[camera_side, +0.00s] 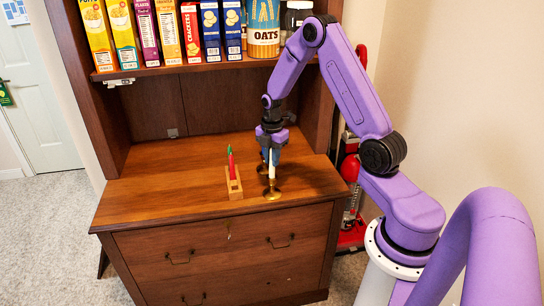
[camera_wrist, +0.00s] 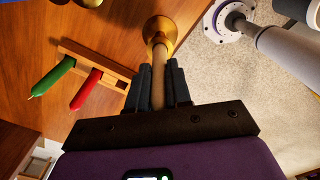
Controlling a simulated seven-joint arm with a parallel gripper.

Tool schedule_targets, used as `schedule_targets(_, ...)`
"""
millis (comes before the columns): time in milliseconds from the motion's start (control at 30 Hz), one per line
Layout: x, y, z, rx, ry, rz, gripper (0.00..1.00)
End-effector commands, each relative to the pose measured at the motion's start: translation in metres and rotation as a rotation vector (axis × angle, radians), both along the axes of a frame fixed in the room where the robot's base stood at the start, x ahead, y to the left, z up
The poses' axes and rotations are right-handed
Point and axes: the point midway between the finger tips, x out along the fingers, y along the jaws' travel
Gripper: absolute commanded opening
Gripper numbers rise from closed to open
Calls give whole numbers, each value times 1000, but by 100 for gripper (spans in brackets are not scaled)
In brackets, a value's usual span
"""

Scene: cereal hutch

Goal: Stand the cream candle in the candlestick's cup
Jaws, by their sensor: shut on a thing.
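The cream candle (camera_side: 271,171) is upright between the fingers of my gripper (camera_side: 270,154), which is shut on it. In the wrist view the candle (camera_wrist: 159,66) runs from between the fingers (camera_wrist: 159,92) to the brass candlestick (camera_wrist: 160,30). In the side view the candlestick (camera_side: 271,194) stands on the hutch top, directly under the candle. The candle's lower end meets the candlestick's cup; I cannot tell how deep it sits. The candle's upper part is hidden by my gripper.
A wooden rack (camera_side: 234,187) with a red candle (camera_side: 231,168) and a green candle stands just left of the candlestick. Cereal boxes (camera_side: 170,30) fill the shelf above. The left of the hutch top (camera_side: 165,190) is clear.

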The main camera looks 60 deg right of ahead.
Motion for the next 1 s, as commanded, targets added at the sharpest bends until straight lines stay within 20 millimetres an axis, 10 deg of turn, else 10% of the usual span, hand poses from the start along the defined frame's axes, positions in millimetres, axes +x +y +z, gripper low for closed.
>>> schedule_targets(767,0,0,-11,0,-1,0,0)
schedule_targets(800,0,0,-11,0,-1,0,32)
schedule_targets(867,0,0,-11,0,-1,0,49)
schedule_targets(1000,0,0,-11,0,-1,0,49)
